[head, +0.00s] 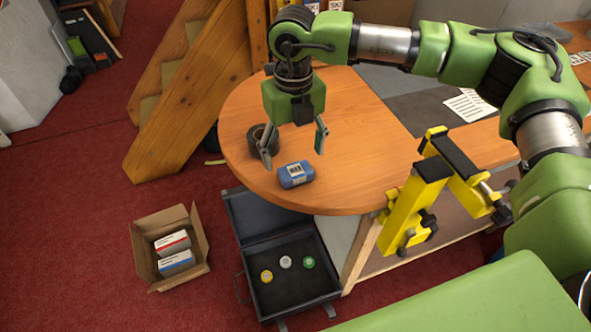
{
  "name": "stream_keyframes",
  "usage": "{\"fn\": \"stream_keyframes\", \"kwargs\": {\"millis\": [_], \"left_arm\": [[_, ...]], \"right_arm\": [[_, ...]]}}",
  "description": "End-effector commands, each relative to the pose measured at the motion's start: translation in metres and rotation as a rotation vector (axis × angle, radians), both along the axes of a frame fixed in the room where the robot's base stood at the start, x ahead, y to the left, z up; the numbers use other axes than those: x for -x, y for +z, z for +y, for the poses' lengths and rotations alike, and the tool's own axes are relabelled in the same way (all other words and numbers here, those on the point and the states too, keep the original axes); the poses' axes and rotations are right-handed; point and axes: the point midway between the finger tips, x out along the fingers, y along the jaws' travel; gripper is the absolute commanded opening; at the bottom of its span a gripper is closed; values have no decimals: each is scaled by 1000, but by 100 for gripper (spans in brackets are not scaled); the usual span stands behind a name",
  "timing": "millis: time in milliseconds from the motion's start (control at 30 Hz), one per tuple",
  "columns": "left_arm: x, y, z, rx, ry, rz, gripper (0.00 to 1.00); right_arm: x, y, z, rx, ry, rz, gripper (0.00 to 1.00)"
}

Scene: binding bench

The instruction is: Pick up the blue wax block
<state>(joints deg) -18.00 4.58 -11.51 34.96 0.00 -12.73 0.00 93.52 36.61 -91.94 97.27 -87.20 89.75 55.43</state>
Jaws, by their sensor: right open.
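The blue wax block (296,175) lies on the round wooden table (365,165), close to its front edge. It has a white label on its top. My right gripper (294,154) points down over the table with its two fingers spread apart, and nothing is between them. The fingertips are just behind and above the block as seen in the head view; whether one touches it I cannot tell. My left gripper is not in the head view.
A dark roll (258,137) sits on the table behind the left finger. A yellow clamp-like frame (418,196) stands at the table's right edge. Below are an open dark case (256,255) with three round discs and a cardboard box (142,262) holding small boxes. Wooden stairs (190,85) rise behind.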

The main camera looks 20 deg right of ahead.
Motion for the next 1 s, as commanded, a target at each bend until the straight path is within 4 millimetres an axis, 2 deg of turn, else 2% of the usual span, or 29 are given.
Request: {"fn": "stream_keyframes", "kwargs": {"millis": [100, 233, 400, 633, 667, 800, 833, 1000], "left_arm": [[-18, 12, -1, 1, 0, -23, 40], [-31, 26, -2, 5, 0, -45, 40], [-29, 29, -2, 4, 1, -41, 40], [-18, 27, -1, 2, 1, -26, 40], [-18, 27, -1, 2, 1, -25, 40], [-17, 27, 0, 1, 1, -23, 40], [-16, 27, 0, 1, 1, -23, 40], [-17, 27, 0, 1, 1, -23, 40]], "right_arm": [[0, -10, -2, 2, 0, 4, 72], [-1, -28, -5, 2, 0, 4, 72], [-2, -49, -5, 2, -1, 2, 72], [-2, -52, -4, 1, -1, 0, 72], [-2, -52, -4, 1, -1, 0, 69], [-2, -52, -4, 1, -1, 0, 33], [-2, -52, -4, 1, -1, 0, 29], [-2, -52, -4, 1, 0, 0, 29]]}}
